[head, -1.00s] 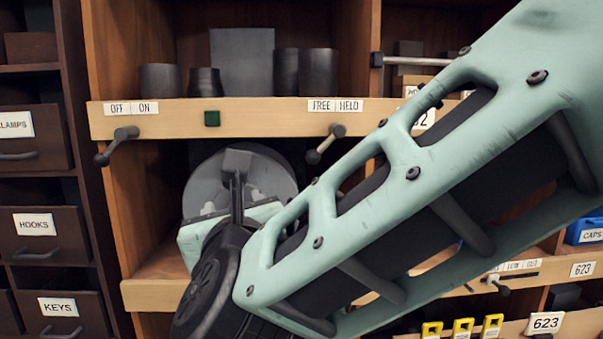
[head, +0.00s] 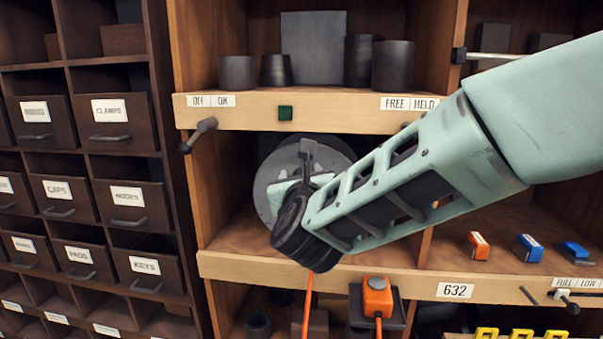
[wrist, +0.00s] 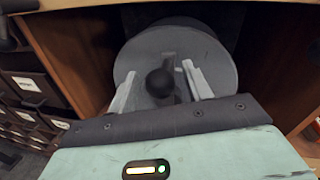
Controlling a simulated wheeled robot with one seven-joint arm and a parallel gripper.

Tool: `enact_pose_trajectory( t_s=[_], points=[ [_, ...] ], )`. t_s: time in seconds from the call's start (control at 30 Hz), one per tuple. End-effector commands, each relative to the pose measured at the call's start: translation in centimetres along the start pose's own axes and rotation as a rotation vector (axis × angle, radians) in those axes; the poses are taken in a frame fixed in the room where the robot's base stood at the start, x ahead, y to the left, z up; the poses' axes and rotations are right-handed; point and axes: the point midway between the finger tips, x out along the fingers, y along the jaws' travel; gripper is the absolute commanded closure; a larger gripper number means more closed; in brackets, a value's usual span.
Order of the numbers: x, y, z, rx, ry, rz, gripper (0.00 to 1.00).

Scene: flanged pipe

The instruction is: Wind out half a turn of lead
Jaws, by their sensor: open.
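A grey round reel (head: 335,150) stands in the middle compartment, its lower part hidden behind my arm in the head view. In the wrist view the reel disc (wrist: 205,48) fills the upper middle. A dark round knob (wrist: 159,83) stands out in front of it. My gripper (wrist: 161,82) is open, with one pale finger on each side of the knob; I cannot tell whether they touch it. In the head view my gripper (head: 290,188) is up against the reel's front and mostly hidden by my wrist. An orange lead (head: 307,305) hangs below the shelf edge.
A lever (head: 199,134) hangs under the OFF/ON label; the one under FREE/HELD is mostly hidden by my arm. An orange box (head: 378,297) sits below right. Labelled drawers (head: 125,120) stand left. Compartment walls and a shelf board (head: 330,116) close around the reel.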

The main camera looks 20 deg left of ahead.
Motion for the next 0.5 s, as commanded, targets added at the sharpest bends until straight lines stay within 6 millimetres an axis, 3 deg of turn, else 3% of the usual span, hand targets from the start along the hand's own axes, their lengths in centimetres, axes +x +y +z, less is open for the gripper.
enact_pose_trajectory(
  t_s=[0.1,0.3,0.5],
  points=[
    [-0.02,0.01,-0.02,0.0,0.0,0.0,0.5],
    [-0.04,0.01,0.0,0.0,0.0,0.0,1.0],
    [-0.03,0.11,-0.01,-0.009,0.001,0.001,1.0]
  ],
)
